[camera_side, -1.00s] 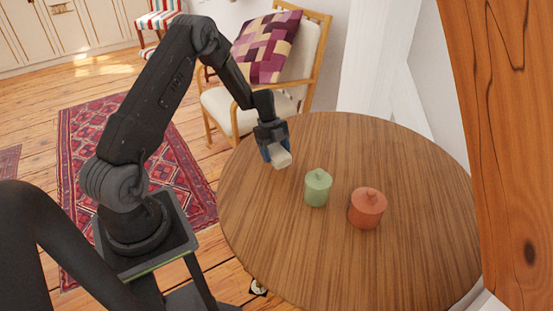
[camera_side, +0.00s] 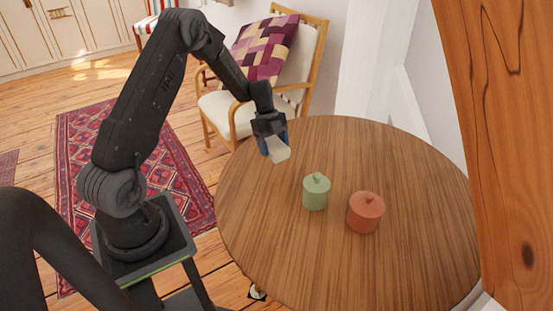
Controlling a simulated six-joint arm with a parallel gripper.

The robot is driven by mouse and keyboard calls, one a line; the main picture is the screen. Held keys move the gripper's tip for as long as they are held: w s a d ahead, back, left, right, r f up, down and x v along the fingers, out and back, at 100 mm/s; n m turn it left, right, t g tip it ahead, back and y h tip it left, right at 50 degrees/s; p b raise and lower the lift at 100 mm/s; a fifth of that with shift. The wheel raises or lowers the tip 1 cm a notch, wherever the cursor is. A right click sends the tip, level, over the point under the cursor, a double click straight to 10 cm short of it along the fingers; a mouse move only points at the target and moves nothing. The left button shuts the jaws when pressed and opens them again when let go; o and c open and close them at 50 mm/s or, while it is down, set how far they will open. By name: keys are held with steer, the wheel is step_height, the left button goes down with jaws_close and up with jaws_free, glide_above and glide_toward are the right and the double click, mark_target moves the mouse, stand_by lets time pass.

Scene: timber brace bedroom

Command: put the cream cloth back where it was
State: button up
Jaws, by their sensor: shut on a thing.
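The cream cloth (camera_side: 277,151) is a small, pale, folded-looking block held between the blue fingers of my gripper (camera_side: 272,143). My gripper is shut on it and points down over the back left part of the round wooden table (camera_side: 410,240). The cloth seems to be a little above the tabletop, though the exact gap is hard to tell. The inner faces of the fingers are hidden.
A green lidded pot (camera_side: 316,192) stands to the right of and nearer than the cloth. An orange lidded pot (camera_side: 365,213) stands beside it. A timber post (camera_side: 520,130) rises at the right. A cushioned chair (camera_side: 215,108) is behind. The table's front and right are clear.

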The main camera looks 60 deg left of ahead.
steer(key=w+a+r+n+t+y, duration=0.1)
steer(key=w+a+n+t, duration=0.1)
steer(key=a+n, duration=0.55)
steer(key=w+a+r+n+t+y, duration=0.2)
steer(key=a+n, duration=0.4)
steer(key=a, duration=0.3)
glide_above(292, 142)
steer(key=s, duration=0.1)
step_height(292, 142, down, 7)
steer(key=shift+s+a, duration=0.1)
steer(key=shift+s, duration=0.05)
steer(key=shift+f, duration=1.9)
steer(key=shift+f, duration=0.15)
steer(key=o, duration=0.9)
